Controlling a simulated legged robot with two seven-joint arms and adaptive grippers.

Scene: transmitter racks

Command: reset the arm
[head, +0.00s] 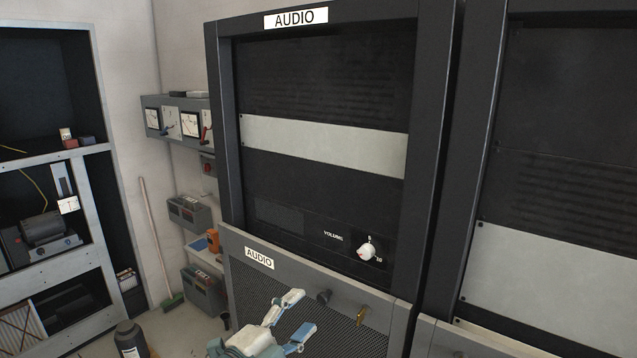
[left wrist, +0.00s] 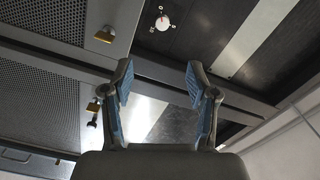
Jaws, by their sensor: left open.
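My left gripper (head: 297,318) is open and empty at the bottom middle of the head view, in front of the lower mesh panel of the audio rack. In the left wrist view its two blue-padded fingers (left wrist: 158,88) stand apart with nothing between them. The audio rack (head: 228,130) fills the middle of the head view, with a white volume knob (head: 366,251) on its black panel. The knob also shows in the left wrist view (left wrist: 162,23), beyond the fingers. My right gripper is in neither view.
Another rack (head: 560,280) stands at right. Shelves (head: 50,160), a broom (head: 158,245) and wall boxes (head: 188,213) are at left. A dark canister (head: 130,340) stands at lower left.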

